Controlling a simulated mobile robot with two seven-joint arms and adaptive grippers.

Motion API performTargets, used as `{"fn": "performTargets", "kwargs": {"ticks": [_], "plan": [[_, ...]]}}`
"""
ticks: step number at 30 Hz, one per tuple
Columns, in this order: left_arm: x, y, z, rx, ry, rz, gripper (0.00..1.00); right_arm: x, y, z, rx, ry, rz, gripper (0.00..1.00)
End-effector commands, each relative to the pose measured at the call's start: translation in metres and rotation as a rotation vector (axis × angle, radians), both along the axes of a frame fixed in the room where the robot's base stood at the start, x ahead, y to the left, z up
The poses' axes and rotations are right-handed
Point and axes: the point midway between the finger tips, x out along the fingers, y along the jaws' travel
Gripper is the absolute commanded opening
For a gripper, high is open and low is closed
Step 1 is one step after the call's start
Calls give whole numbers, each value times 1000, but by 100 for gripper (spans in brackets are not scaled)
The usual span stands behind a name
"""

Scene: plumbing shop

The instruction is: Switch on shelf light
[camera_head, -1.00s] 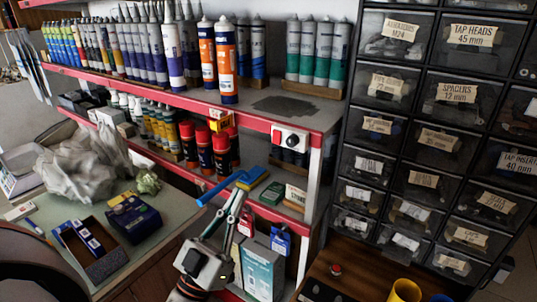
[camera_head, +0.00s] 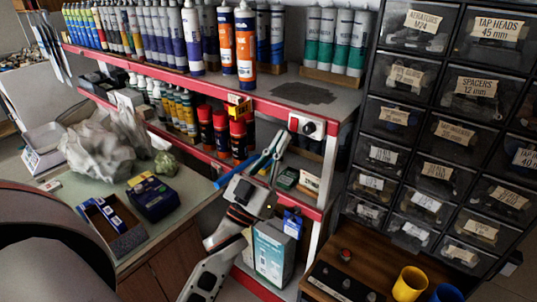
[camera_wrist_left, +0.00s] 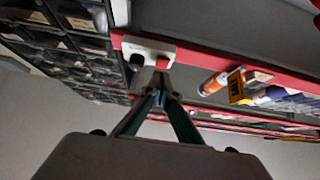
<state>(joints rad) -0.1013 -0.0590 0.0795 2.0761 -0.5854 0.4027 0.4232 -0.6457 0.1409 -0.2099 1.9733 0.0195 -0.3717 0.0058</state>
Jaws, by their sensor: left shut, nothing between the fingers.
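A white switch plate (camera_head: 315,121) with a dark round knob (camera_head: 308,128) is fixed to the red front edge of the shelf (camera_head: 262,104), near its right end. The left wrist view shows the plate (camera_wrist_left: 157,47) upside down, with the dark knob (camera_wrist_left: 137,60) on it. My left gripper (camera_head: 278,140) is shut and empty, its fingers pointing up at the plate from just below and left in the head view. In the left wrist view the fingertips (camera_wrist_left: 161,70) overlap the plate's edge beside the knob; I cannot tell whether they touch. My right gripper is not in view.
Drawer units (camera_head: 430,120) stand to the right.

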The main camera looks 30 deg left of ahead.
Motion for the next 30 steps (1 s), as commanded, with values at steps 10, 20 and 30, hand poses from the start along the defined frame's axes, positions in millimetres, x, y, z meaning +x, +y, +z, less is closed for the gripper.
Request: {"fn": "performTargets", "kwargs": {"ticks": [10,20,30], "plan": [[19,-1,-3,-1,0,1,0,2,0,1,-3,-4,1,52],[20,-1,-5,-1,-8,-1,0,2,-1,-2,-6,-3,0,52],[26,-2,-5,-5,-76,-1,0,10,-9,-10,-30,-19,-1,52]]}}
